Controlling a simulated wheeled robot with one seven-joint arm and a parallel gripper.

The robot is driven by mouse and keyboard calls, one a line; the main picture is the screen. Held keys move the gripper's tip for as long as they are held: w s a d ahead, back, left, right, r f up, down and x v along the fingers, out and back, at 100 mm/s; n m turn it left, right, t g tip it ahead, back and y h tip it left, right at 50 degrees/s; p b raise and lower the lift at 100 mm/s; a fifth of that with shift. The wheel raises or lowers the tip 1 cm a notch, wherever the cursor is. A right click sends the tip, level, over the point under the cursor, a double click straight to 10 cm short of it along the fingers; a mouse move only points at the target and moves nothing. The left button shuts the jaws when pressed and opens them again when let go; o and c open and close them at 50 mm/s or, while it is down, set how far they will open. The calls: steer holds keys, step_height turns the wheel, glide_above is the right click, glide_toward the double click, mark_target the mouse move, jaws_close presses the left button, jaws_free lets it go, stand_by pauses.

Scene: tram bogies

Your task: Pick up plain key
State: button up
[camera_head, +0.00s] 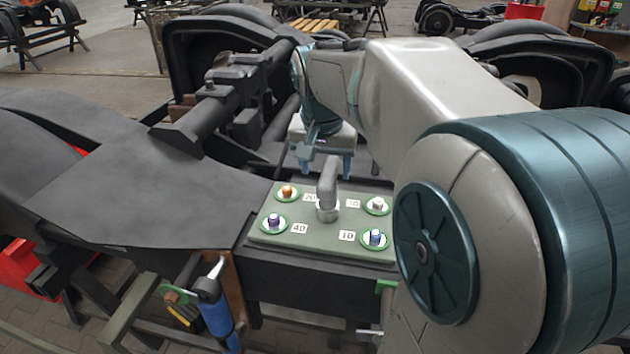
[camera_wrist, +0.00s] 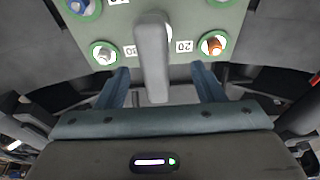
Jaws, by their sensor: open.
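A grey-green panel (camera_head: 330,243) carries several small coloured posts in green-ringed white discs. A pale, uncoloured one (camera_head: 377,203) at its far right looks like the plain key; it also shows at left in the wrist view (camera_wrist: 104,54). A bare grey lever-like piece (camera_head: 327,190) stands upright at the panel's middle, and I cannot tell whether it is the key meant. My gripper (camera_head: 325,168) is open and empty above the panel's far edge. In the wrist view the grey piece (camera_wrist: 152,55) shows between the fingers, with gaps on both sides.
The other posts are orange (camera_head: 287,192), purple (camera_head: 273,220) and blue (camera_head: 375,237), beside number labels. A dark bogie frame with a heavy bar (camera_head: 225,105) rises behind left. A blue-handled tool (camera_head: 217,312) hangs at the front left.

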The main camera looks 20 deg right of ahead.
steer(key=shift+d+p+x, duration=0.15)
steer(key=shift+p+x, duration=0.3)
steer(key=shift+x, duration=0.9)
steer(key=shift+d+p+x, duration=0.15)
steer(key=shift+p+x, duration=0.25)
steer(key=shift+x, duration=0.9)
steer(key=c, duration=1.2)
jaws_close()
steer(key=shift+r, duration=0.15)
